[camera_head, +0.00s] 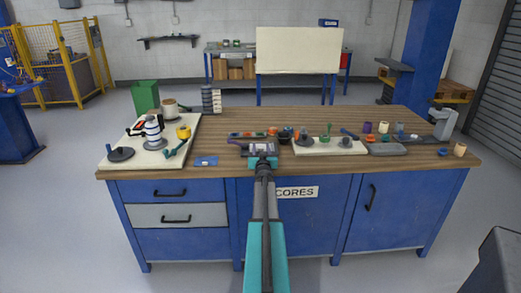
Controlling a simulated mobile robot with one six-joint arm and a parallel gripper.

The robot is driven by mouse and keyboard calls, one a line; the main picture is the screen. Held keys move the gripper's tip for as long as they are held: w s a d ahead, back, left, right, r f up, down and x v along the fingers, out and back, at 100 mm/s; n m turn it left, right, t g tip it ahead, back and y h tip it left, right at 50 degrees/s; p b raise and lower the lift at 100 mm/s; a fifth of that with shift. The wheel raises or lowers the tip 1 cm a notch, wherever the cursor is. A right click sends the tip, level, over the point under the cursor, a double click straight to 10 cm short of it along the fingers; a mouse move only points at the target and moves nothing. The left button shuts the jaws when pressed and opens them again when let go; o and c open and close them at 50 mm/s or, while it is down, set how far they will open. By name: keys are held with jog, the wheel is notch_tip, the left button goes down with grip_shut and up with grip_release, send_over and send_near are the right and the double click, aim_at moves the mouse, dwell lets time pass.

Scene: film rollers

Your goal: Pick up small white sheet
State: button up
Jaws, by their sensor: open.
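Two pale sheets lie flat on the wooden bench top (225,170). The smaller white sheet (310,151) is right of the middle, with several small parts on it, among them a grey disc (345,142). The larger sheet (142,159) is on the left and bears a striped white piece (152,130), a yellow part (183,132) and a dark disc (121,154). My gripper (262,145) is open over the bench, just left of the smaller sheet. My arm hides the bench edge below it, and I cannot tell the gripper's height.
Several small coloured parts lie behind the smaller sheet and to its right. A green bin (145,97) and a dark stack (207,99) stand at the back left. A small blue piece (206,161) lies near the front edge.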

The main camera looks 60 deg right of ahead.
grip_shut()
jog(key=shift+r, duration=0.15)
dwell(0.4)
jog(key=shift+r, duration=0.55)
notch_tip(320, 180, up, 2)
jog(key=shift+r, duration=0.2)
jog(key=w+r+b+v, duration=0.1)
jog(key=v, duration=1.5)
jog(key=shift+a, duration=0.4)
jog(key=shift+r, duration=0.15)
